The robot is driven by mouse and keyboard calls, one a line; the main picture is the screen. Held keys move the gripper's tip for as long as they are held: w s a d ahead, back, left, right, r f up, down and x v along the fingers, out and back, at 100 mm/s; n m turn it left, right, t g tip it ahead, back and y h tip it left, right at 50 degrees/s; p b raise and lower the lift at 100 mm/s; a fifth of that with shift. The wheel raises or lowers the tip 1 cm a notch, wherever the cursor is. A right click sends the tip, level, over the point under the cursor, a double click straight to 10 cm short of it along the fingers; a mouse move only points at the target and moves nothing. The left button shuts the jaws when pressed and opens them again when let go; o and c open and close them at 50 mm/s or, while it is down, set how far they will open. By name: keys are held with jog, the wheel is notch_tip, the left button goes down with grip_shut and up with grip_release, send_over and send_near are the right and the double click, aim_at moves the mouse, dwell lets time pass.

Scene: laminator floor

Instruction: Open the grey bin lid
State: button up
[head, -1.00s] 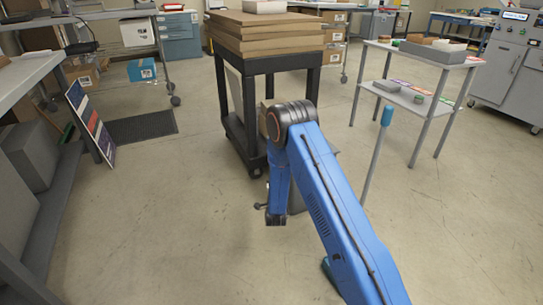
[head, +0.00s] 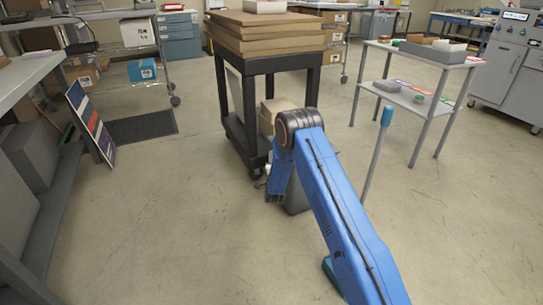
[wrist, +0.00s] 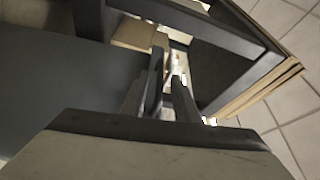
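The grey bin (head: 297,197) stands on the floor beside the black cart, mostly hidden behind my blue arm in the head view. Only a grey strip of its side shows there, and its lid cannot be made out. In the wrist view a flat dark grey surface (wrist: 45,85) fills the left side; I cannot tell whether it is the lid. My gripper (wrist: 168,70) points toward the cart frame, with a narrow gap between its fingers and nothing seen held. In the head view its fingertips are hard to make out near the bin's left side.
The black cart (head: 267,66) carries stacked brown boards (head: 268,38) and has a cardboard box (head: 276,109) on its lower shelf. A blue-topped post (head: 376,155) and a grey shelf table (head: 420,107) stand right. The floor at front left is clear.

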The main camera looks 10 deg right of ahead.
jog(key=shift+w+d+r, duration=0.1)
jog(key=shift+w+d, duration=0.05)
jog(key=shift+w, duration=0.9)
jog(key=shift+w+d, duration=0.15)
jog(key=shift+w, duration=0.85)
grip_shut()
